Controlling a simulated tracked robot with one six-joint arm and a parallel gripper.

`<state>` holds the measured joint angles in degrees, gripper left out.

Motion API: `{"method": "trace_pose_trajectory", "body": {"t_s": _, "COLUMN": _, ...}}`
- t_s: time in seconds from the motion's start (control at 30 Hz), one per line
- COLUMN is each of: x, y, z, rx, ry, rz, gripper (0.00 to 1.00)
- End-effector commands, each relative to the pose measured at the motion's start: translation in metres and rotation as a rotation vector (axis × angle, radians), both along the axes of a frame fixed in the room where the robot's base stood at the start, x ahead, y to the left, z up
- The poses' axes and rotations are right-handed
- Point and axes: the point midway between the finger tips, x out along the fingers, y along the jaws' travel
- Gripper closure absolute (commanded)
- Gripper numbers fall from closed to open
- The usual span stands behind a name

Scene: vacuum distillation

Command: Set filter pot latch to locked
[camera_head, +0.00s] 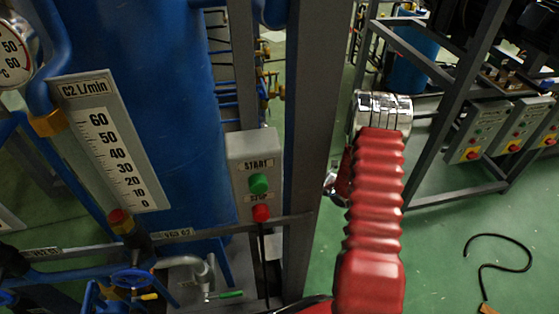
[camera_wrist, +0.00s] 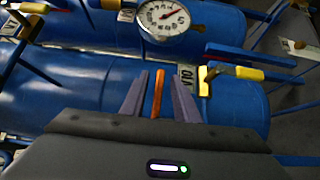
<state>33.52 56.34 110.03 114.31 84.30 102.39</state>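My gripper (camera_wrist: 159,75) shows in the wrist view with its two fingers apart. A narrow orange bar (camera_wrist: 158,94) stands upright in the picture between the fingers, with a gap on each side. I cannot tell whether it is the filter pot latch. Behind the fingers lie large blue vessels (camera_wrist: 70,85). A yellow-ended lever (camera_wrist: 249,73) is to the right of the fingers. No part is clearly marked as the filter pot or its latch. In the head view my red arm covers the middle, and my gripper does not show.
A round gauge (camera_wrist: 164,17) sits above the fingers. In the head view, a C2 flow scale (camera_head: 112,150), a start/stop box (camera_head: 254,165) and a grey post (camera_head: 308,150) stand left of my arm. Green floor (camera_head: 440,240) is open at right, with a black hose (camera_head: 497,237) on it.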

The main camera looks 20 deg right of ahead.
Motion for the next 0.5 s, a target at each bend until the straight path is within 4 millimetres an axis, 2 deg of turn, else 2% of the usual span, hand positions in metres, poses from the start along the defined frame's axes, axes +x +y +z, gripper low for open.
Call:
{"method": "trace_pose_trajectory", "body": {"t_s": 0.07, "x": -0.0002, "y": -0.0001, "z": -0.0001, "rx": 0.000, "ry": 0.000, "rz": 0.000, "gripper": 0.73}}
{"method": "trace_pose_trajectory", "body": {"t_s": 0.43, "x": -0.0003, "y": 0.0006, "z": -0.0004, "rx": -0.001, "ry": 0.001, "rz": 0.002, "gripper": 0.99}}
{"method": "trace_pose_trajectory", "body": {"t_s": 0.5, "x": -0.0003, "y": 0.0006, "z": -0.0005, "rx": 0.000, "ry": 0.001, "rz": 0.002, "gripper": 1.00}}
